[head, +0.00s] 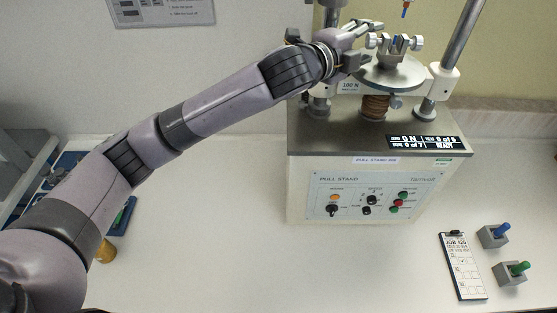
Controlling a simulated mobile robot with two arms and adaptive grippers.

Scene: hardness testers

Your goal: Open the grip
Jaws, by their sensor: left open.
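The pull stand (370,185) stands on the bench at the upper right, with knobs and coloured buttons on its front panel. Its round metal plate (391,78) carries a small grip (393,48) with a screw knob on each side. A hook-like fitting with a blue part (405,10) hangs above the grip. My left gripper (368,38) is open at the left side of the grip, close to its left knob. I cannot tell whether the fingers touch the knob. My right gripper is not in view.
A small display (423,142) is on the stand's top. A job card (462,266) lies at the lower right, beside a holder with a blue piece (493,235) and a holder with a green piece (511,272). A yellow object (106,251) is at the left. The middle bench is clear.

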